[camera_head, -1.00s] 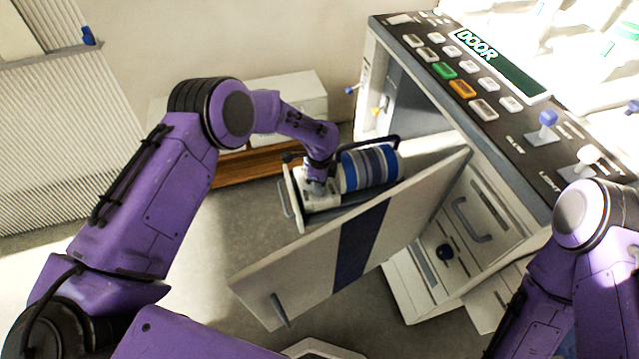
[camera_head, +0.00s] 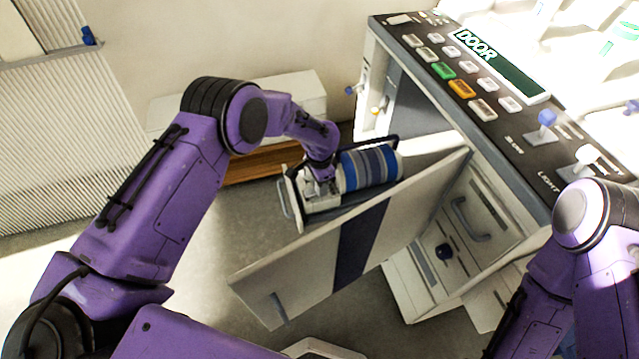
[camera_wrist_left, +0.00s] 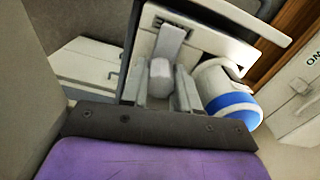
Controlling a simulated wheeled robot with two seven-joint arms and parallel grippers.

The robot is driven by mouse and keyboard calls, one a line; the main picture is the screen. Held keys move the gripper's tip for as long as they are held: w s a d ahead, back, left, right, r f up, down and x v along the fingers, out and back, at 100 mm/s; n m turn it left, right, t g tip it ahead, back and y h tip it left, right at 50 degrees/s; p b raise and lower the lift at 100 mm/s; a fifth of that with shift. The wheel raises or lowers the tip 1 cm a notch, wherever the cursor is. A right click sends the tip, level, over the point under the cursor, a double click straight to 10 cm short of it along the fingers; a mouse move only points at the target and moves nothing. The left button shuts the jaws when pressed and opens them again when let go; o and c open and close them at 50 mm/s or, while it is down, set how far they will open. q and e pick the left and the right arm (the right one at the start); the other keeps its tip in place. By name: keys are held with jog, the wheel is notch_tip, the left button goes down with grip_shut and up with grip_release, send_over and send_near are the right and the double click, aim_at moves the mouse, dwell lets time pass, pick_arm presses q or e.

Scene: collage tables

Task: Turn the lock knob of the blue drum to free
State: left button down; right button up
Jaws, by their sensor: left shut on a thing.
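The blue drum (camera_head: 368,168) is a cylinder with blue, white and grey bands, lying in a pulled-out tray behind the open door panel. Its blue-and-white end also shows in the left wrist view (camera_wrist_left: 232,104). My left gripper (camera_wrist_left: 166,90) is at the tray's front, left of the drum. Its fingers are shut on a pale grey block, which looks like the lock knob (camera_wrist_left: 161,72). In the head view my left gripper (camera_head: 318,190) hides the knob, so its turn angle is unclear there. My right arm shows at the right edge, its gripper out of view.
A white door panel (camera_head: 300,262) with a dark blue stripe stands open in front of the tray. A control panel with buttons and a DOOR display (camera_head: 500,65) tops the cabinet. A drawer front with a dark knob (camera_head: 444,252) is below. A low white cabinet stands behind.

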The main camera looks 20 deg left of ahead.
dwell(0.5)
pick_arm(q)
jog(key=c, duration=0.8)
grip_release()
jog(key=shift+c, duration=0.2)
jog(key=shift+r, duration=0.15)
notch_tip(320, 180, up, 10)
jog(key=shift+r, duration=0.15)
jog(key=shift+r, duration=0.1)
